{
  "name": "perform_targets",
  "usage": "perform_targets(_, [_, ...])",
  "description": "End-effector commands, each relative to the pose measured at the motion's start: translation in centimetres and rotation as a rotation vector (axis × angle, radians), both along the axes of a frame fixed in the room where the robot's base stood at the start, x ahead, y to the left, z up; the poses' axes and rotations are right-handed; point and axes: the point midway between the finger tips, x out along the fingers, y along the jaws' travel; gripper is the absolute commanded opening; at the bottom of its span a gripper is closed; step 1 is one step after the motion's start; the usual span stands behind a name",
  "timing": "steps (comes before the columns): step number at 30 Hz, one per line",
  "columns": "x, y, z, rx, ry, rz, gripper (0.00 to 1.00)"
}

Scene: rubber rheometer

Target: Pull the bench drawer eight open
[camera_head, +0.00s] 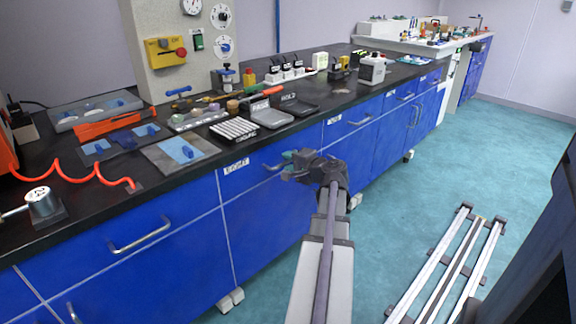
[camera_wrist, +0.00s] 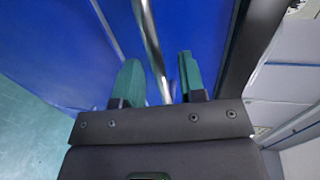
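The blue drawer (camera_head: 256,182) with a small white label (camera_head: 236,166), which seems to read "EIGHT", sits under the black bench top and looks shut. Its metal bar handle (camera_head: 272,168) is partly hidden behind my gripper (camera_head: 290,166). In the wrist view the handle (camera_wrist: 152,42) runs between the two green fingers of my gripper (camera_wrist: 160,78). The fingers are apart, with a gap visible beside the bar. I cannot tell whether either finger touches it.
Another blue drawer with a bar handle (camera_head: 141,235) lies to the left, and a labelled one (camera_head: 345,122) to the right. The black bench top (camera_head: 215,165) above holds trays, tools and bottles. Rails (camera_head: 450,262) lie on the open teal floor at the right.

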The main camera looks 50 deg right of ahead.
Motion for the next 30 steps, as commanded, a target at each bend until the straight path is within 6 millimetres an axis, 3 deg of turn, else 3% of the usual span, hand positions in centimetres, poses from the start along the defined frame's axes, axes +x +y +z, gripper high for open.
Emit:
perform_targets(3, [0.92,-0.18,-0.24,0.000,0.000,0.000,0.37])
perform_targets(10, [1.01,-0.13,-0.18,-0.001,0.000,0.000,0.37])
perform_targets(21, [0.97,-0.13,-0.19,-0.001,0.000,0.000,0.02])
perform_targets(30, [0.97,-0.12,-0.18,-0.001,0.000,0.000,0.00])
